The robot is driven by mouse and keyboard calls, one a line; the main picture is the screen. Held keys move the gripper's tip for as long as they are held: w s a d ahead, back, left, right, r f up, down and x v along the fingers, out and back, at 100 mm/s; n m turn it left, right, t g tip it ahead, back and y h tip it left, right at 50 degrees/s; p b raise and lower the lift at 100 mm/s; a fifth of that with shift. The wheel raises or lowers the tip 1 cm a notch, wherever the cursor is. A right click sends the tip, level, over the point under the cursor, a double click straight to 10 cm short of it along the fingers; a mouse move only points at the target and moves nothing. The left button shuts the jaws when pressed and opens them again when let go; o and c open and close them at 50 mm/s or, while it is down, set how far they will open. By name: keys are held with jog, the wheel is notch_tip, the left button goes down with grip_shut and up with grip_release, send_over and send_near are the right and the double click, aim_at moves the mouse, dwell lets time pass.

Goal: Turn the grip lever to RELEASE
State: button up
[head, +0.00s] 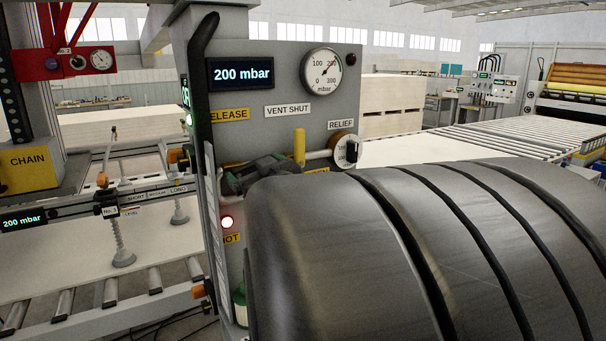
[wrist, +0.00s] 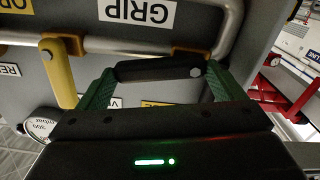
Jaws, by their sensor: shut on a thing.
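In the wrist view the grip lever (wrist: 158,69) is a dark bar lying across the space between the green fingertips of my gripper (wrist: 160,80), which is shut on it. A GRIP label (wrist: 137,12) shows upside down near the lever. In the head view my gripper (head: 262,173) is against the front of the grey control panel (head: 262,137), below the yellow RELEASE label (head: 229,114). My arm hides the lower right of the panel, and the lever cannot be made out clearly there. A display (head: 242,73) reads 200 mbar.
A yellow handle (head: 299,147) stands upright on a pipe close to the right of my gripper, with a RELIEF knob (head: 345,151) beyond it. A black upright bar (head: 197,100) runs along the panel's left edge. A red lamp (head: 227,222) is lit below.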

jog(key=n, duration=0.1)
jog(key=r+n+b, duration=0.1)
jog(key=n, duration=0.1)
jog(key=shift+s+a+n, duration=0.15)
jog(key=shift+a+n, duration=0.05)
jog(key=shift+n, duration=0.1)
jog(key=n, duration=0.1)
jog(key=n+b, duration=0.1)
jog(key=n, duration=0.1)
jog(key=a+n+b, duration=0.1)
jog(key=shift+s+r+n, duration=0.3)
jog(key=shift+r, duration=0.1)
jog(key=n, duration=0.1)
jog(key=n+b, duration=0.1)
jog(key=n, duration=0.1)
jog(key=shift+s+a+r+n+b, duration=0.2)
jog(key=shift+s+a+n+b, duration=0.1)
jog(key=shift+a, duration=0.05)
jog(key=shift+s+a+r+n+b, duration=0.15)
jog(key=shift+n+b, duration=0.1)
jog(key=shift+n, duration=0.35)
jog(key=shift+s+a+f+n+b, duration=0.15)
jog(key=shift+n+b, duration=0.1)
jog(key=shift+n, duration=0.35)
jog(key=shift+a+r+n+b, duration=0.15)
jog(key=shift+n+b, duration=0.1)
jog(key=shift+n, duration=0.35)
jog(key=o, duration=1.1)
jog(key=shift+o, duration=0.2)
jog(key=shift+s, duration=0.1)
